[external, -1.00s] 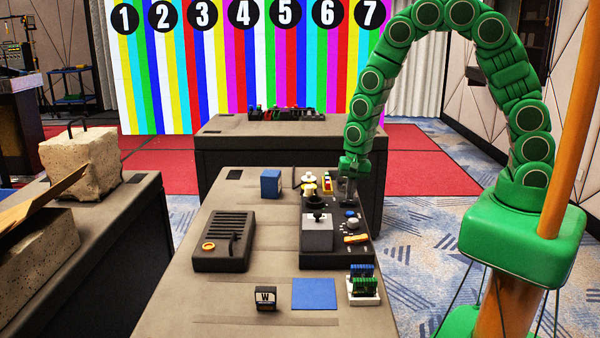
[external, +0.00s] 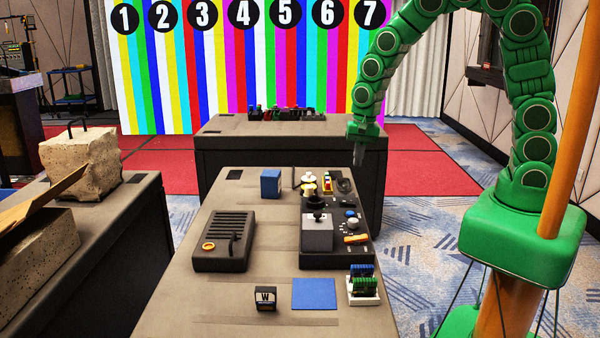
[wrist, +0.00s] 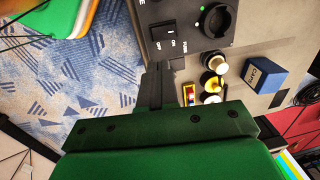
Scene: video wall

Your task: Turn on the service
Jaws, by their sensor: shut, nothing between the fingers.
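The dark control panel (external: 325,262) lies along the right side of the near table. I cannot tell the switch's position. A label there is cut off, showing only "E". My gripper (external: 359,155) is shut and empty, raised above the table's far right corner, touching nothing. In the wrist view its fingers (wrist: 153,82) appear beside the panel's edge.
A blue box (external: 271,184), a speaker-like box (external: 223,242), a joystick box (external: 317,234) and white and yellow knobs (external: 308,187) are on the near table. A blue pad (external: 314,294) lies in front. A second desk (external: 235,150) stands behind.

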